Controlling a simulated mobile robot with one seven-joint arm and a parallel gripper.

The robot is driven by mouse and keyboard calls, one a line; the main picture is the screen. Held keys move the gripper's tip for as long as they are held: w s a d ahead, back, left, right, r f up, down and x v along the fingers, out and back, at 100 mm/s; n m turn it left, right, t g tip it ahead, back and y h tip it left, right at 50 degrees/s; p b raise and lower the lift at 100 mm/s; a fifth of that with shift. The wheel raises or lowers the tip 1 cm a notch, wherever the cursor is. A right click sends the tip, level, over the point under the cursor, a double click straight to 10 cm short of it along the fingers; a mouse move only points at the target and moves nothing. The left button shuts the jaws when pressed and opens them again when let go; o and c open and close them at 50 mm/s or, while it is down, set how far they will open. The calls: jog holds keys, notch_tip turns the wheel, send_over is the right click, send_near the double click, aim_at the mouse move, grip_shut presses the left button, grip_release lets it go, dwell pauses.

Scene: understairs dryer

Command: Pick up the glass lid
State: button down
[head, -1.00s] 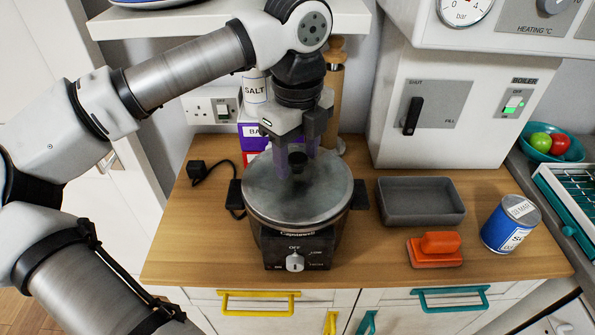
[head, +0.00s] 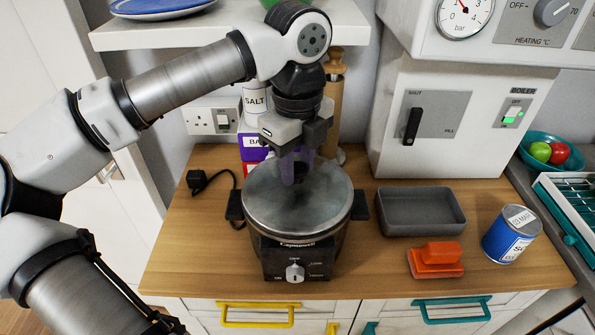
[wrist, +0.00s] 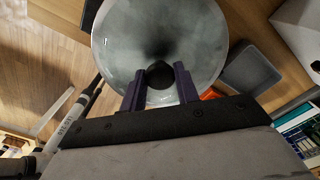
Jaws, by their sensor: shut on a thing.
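The glass lid (head: 265,205) is a round, greyish, see-through disc with a metal rim. It lies level on top of the black slow cooker (head: 290,262), and I cannot tell whether any gap lies between them. My gripper (head: 298,170) points down over the middle of the lid, its purple fingers shut on the lid's dark knob. In the wrist view, the black knob (wrist: 160,76) sits between the two purple fingers of my gripper (wrist: 158,85), with the lid (wrist: 125,40) spread out beyond. The fingers partly hide the knob in the head view.
A grey tray (head: 421,228), an orange-red block-like item (head: 436,262) and a blue can (head: 510,235) stand right of the cooker. A salt container (head: 255,103) and wooden mill (head: 334,110) stand behind. A shelf (head: 180,28) hangs above. Worktop left of the cooker is mostly clear.

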aim_at(297, 167)
notch_tip(297, 167, up, 20)
jog(key=p, duration=0.2)
jog(key=shift+f, duration=0.1)
